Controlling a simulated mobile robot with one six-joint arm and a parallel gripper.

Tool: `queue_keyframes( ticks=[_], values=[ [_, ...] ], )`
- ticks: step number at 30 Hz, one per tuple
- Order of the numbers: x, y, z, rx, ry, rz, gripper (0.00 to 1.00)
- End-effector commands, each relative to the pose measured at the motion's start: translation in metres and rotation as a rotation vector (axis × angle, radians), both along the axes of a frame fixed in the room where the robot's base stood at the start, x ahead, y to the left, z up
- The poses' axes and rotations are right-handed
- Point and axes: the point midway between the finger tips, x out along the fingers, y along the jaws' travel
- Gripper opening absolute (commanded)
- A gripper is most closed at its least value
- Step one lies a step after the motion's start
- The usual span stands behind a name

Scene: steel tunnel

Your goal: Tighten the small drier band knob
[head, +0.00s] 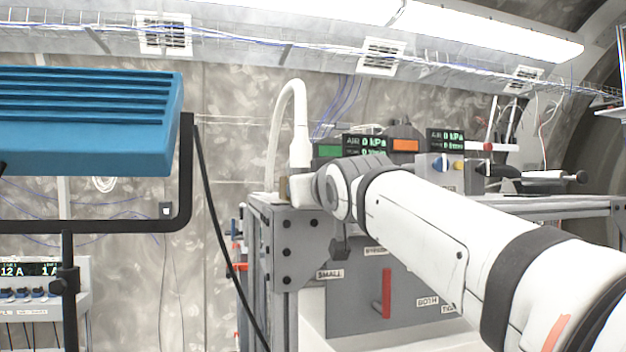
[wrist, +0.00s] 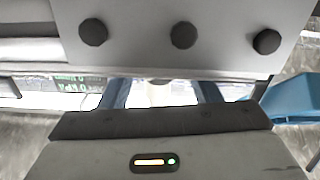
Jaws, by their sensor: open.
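My gripper (wrist: 162,95) is open in the wrist view. Its two fingers stand apart beyond the dark edge of the gripper body, with a pale, unclear shape between them. A grey plate with several dark round bolt heads crosses the top of that view and hides part of what lies beyond. In the head view my white arm reaches from the lower right to the grey steel frame (head: 285,243), and my fingers cannot be made out there. A label reading SMALL (head: 329,274) is on the grey cabinet beside the frame. I cannot identify the small drier band knob in either view.
A blue slatted panel (head: 85,120) on a black stand fills the upper left. A red handle (head: 386,293) is on the cabinet front. Air displays (head: 366,145) stand behind my arm. A white hose (head: 275,125) arches beside my wrist. A black cable hangs left of the frame.

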Motion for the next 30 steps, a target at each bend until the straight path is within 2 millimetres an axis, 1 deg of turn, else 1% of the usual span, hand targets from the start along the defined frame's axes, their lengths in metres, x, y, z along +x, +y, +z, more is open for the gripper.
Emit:
queue_keyframes(
  ticks=[3,9,11,25,26,27,30],
  values=[
    [0.0043,0.0010,-0.0001,0.000,0.001,0.000,0.57],
    [0.0043,0.0010,-0.0005,0.000,0.000,-0.001,0.57],
    [0.0043,0.0009,-0.0005,0.001,0.000,-0.001,0.53],
    [0.0041,0.0006,-0.0002,0.001,0.000,-0.001,0.14],
    [0.0041,0.0006,-0.0002,0.001,0.000,-0.001,0.12],
    [0.0042,0.0030,-0.0003,0.000,0.000,-0.001,0.12],
    [0.0042,0.0013,-0.0007,0.008,0.002,-0.001,0.12]
  ],
)
